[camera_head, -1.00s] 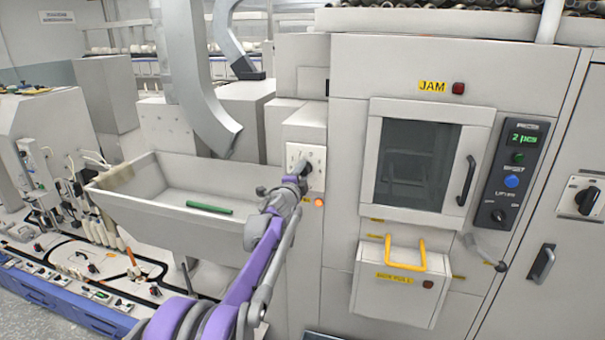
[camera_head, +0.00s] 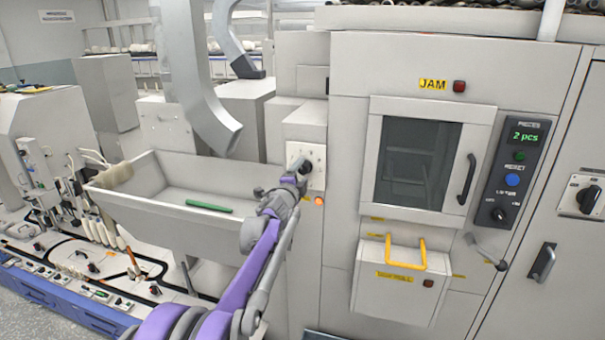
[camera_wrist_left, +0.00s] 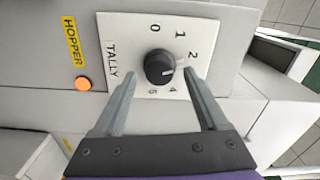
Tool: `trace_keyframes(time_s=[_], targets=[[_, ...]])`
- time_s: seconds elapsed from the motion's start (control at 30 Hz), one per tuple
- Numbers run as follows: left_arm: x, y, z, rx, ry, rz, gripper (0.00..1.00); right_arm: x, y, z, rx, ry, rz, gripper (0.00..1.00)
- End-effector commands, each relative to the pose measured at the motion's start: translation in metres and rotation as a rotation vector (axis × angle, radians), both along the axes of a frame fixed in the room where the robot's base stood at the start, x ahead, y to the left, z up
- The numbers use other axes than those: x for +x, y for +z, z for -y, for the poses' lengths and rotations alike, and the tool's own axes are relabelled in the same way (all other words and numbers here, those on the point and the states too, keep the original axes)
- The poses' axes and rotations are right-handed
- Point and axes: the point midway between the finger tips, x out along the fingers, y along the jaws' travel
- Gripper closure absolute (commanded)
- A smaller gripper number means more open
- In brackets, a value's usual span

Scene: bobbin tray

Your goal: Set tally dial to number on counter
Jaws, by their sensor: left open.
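The tally dial is a black round knob (camera_wrist_left: 160,67) on a white plate (camera_wrist_left: 118,30) marked TALLY. In the head view, my left gripper (camera_head: 298,172) is at the dial plate (camera_head: 318,160). The counter display (camera_head: 525,136) reads 2 pcs in green. My right gripper is not in view.
An orange light (camera_head: 319,201) sits below the dial plate, near a HOPPER label (camera_wrist_left: 74,40). A hopper trough (camera_head: 130,205) holding a green rod (camera_head: 209,206) is at left. A windowed door (camera_head: 455,110) and a yellow-handled bin (camera_head: 390,300) are at right.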

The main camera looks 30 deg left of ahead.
Motion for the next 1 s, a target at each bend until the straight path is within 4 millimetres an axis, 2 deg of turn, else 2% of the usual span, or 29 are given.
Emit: trace_keyframes(time_s=[0.2, 0.43, 0.6, 1.0], targets=[[-0.044, -0.005, 0.010, 0.000, 0.002, -0.003, 0.25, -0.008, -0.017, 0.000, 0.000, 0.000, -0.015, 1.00], [-0.078, -0.003, 0.018, -0.001, 0.002, -0.002, 0.25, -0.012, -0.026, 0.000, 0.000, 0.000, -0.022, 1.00], [-0.088, -0.002, 0.021, 0.000, 0.001, -0.001, 0.25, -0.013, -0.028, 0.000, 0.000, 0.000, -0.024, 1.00], [-0.089, -0.001, 0.021, 0.000, 0.001, -0.001, 0.25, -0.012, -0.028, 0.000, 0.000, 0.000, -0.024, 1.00]])
